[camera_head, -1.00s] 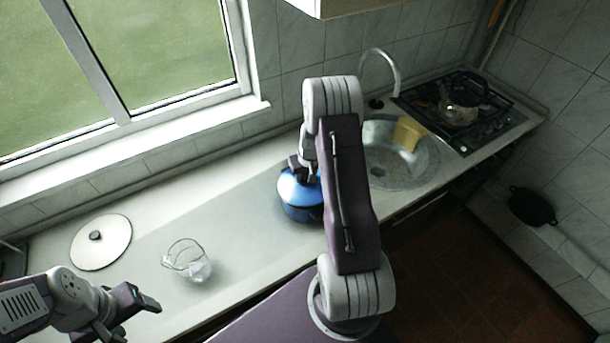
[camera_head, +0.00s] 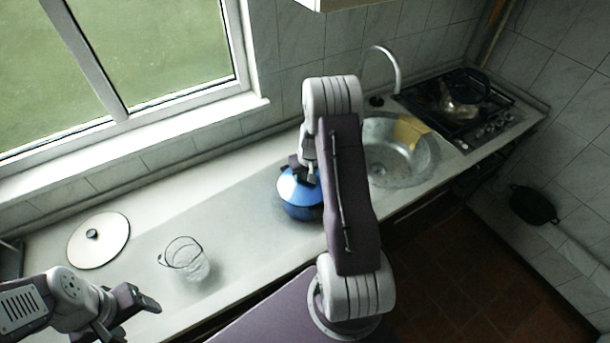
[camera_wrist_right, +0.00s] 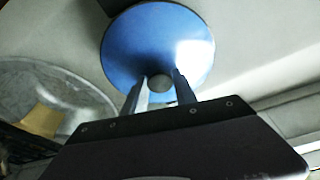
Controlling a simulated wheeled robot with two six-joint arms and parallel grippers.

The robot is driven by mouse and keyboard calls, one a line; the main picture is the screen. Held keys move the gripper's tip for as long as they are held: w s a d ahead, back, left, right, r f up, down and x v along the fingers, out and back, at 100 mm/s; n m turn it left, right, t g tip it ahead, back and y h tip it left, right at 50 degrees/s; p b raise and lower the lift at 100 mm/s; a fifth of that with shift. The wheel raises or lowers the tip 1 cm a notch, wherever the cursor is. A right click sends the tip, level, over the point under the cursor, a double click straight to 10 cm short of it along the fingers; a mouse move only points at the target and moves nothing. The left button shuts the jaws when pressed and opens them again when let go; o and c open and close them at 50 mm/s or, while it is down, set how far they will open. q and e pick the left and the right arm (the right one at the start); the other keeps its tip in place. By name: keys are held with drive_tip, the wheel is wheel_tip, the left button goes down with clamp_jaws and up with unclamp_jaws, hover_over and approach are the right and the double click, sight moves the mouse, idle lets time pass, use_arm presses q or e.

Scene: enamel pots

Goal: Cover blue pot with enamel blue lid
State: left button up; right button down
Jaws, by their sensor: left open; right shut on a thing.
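The blue enamel lid (camera_head: 291,187) sits over the blue pot (camera_head: 301,211) on the counter, left of the sink. In the right wrist view the round blue lid (camera_wrist_right: 157,45) fills the top middle and hides the pot. My right gripper (camera_wrist_right: 159,86) is shut on the lid's dark round knob (camera_wrist_right: 159,84); in the head view this gripper (camera_head: 303,173) is partly hidden by my arm. I cannot tell whether the lid rests fully on the rim. My left gripper (camera_head: 132,311) is open and empty at the lower left, in front of the glass jug.
A cream lid with a dark knob (camera_head: 99,240) lies on the counter at left. A glass jug (camera_head: 185,259) stands right of it. The sink (camera_head: 388,178) holds a yellow thing (camera_head: 410,131). A kettle (camera_head: 464,92) stands on the stove. A dark pan (camera_head: 534,205) is at far right.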

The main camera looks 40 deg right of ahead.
drive_tip(key=c, duration=0.9)
unclamp_jaws()
drive_tip(key=shift+r, duration=0.3)
drive_tip(key=b+v, duration=0.2)
drive_tip(key=v, duration=0.6)
drive_tip(key=shift+s+r, duration=0.2)
drive_tip(key=shift+s, duration=0.05)
